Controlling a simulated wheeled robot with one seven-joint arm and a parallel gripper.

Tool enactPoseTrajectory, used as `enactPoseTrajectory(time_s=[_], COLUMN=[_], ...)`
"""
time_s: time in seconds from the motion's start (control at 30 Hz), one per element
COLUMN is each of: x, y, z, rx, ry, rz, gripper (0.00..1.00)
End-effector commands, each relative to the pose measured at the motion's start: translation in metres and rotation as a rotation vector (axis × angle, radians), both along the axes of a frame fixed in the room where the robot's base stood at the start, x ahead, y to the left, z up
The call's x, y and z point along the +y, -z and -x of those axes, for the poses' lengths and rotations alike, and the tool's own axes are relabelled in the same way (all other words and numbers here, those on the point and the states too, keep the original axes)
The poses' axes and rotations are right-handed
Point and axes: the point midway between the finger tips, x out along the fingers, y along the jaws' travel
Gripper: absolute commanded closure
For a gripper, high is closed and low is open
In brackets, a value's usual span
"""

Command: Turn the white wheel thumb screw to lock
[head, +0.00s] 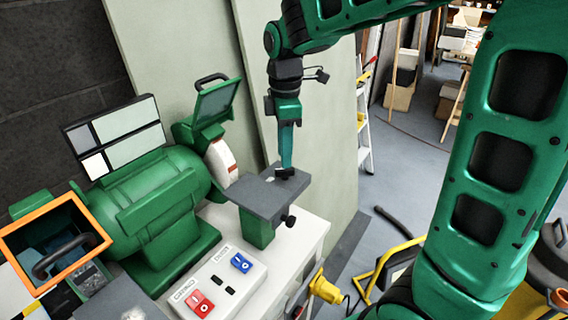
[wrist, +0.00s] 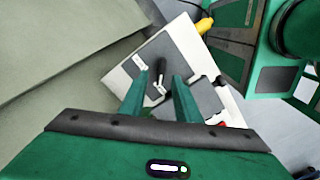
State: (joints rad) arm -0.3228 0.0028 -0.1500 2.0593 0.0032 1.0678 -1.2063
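The white wheel (head: 222,163) is on the right end of the green grinder (head: 165,195). Beside it a grey rest plate (head: 262,195) sits on a green post. A small black thumb screw (head: 285,173) is on top of the plate, at its far right edge. My gripper (head: 286,163) points down just above this screw; the head view does not show clearly whether they touch. In the wrist view my gripper (wrist: 159,77) is open, and the dark thumb screw (wrist: 160,66) shows between its separated fingers. Small white labels (wrist: 140,62) lie near it; their text is unreadable.
A second black knob (head: 290,217) sticks out from the post's side. A white switch box (head: 215,285) with red and blue switches stands on the white cabinet top (head: 290,240). A pale panel (head: 325,120) rises behind. Floor (head: 400,185) is open to the right.

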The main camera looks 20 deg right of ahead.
Motion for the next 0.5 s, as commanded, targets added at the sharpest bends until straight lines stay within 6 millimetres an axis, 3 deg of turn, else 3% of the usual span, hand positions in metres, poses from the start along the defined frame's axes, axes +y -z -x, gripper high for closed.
enactPoseTrajectory(time_s=[0.2, 0.5], x=[0.0, 0.0], y=[0.03, 0.042], z=[0.0, 0.0], rx=[0.002, 0.0], ry=[0.0, 0.001], rz=[0.001, 0.0], gripper=[0.7, 0.7])
